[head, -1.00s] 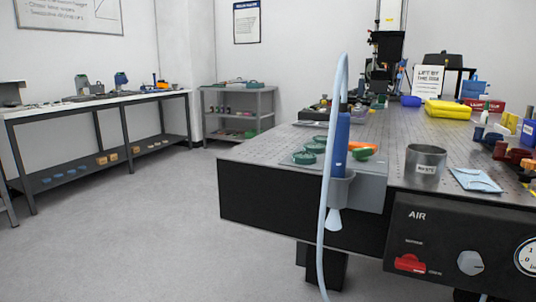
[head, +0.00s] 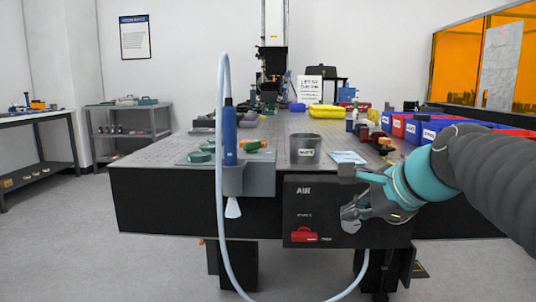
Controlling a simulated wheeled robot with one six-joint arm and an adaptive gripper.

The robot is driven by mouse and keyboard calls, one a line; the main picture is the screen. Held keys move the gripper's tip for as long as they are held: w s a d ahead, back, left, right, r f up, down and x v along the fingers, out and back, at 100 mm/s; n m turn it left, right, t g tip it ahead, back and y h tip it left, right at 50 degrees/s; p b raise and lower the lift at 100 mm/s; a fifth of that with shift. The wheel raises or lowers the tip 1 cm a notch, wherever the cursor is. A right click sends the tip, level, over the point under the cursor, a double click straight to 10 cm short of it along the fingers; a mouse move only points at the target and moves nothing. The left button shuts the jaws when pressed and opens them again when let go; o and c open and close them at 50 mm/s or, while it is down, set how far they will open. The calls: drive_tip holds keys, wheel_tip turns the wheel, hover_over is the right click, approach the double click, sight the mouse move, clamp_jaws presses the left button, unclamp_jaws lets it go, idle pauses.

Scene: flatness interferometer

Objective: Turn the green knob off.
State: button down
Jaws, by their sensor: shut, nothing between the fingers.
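A black AIR panel (head: 330,190) hangs on the front of the perforated table. A red lever (head: 305,235) sits at its lower left. No green knob shows on the panel; the round grey knob and the gauge seen there earlier are hidden behind my gripper and wrist. My gripper (head: 352,217) is shut and empty, reaching in from the right in front of the panel's right half. I cannot tell whether it touches the panel. Several green round pieces (head: 200,156) lie on the table's left front part.
A blue tool (head: 230,135) with a pale hose (head: 221,180) stands in a grey holder at the table's front edge, left of the panel. A metal cup (head: 305,149) and blue cloth (head: 346,157) stand above the panel. Floor at the left is clear.

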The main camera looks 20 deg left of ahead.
sight(250, 145)
drive_tip(key=w+a+r+m+y+b, duration=0.1)
drive_tip(key=w+a+r+m, duration=0.2)
drive_tip(key=a, duration=0.1)
drive_tip(key=w+a+r+m+y, duration=0.2)
drive_tip(key=w+a+r+m, duration=0.1)
drive_tip(key=w+a, duration=0.1)
drive_tip(key=w+a+r+m+y+b, duration=0.1)
drive_tip(key=w+a+r+m+y, duration=0.1)
drive_tip(key=w+a+r+m, duration=0.1)
drive_tip(key=shift+w+a+r+b, duration=0.25)
drive_tip(key=shift+a+r+b, duration=0.05)
drive_tip(key=shift+a+r, duration=0.3)
drive_tip(key=shift+m, duration=0.3)
drive_tip(key=x, duration=0.4)
drive_tip(key=r+x, duration=0.1)
drive_tip(key=x, duration=0.7)
drive_tip(key=shift+w+a+r, duration=0.1)
drive_tip(key=shift+a, duration=0.4)
drive_tip(key=shift+w+a, duration=0.3)
drive_tip(key=shift+a, duration=0.2)
drive_tip(key=shift+d+p, duration=0.1)
drive_tip(key=shift+p, duration=0.2)
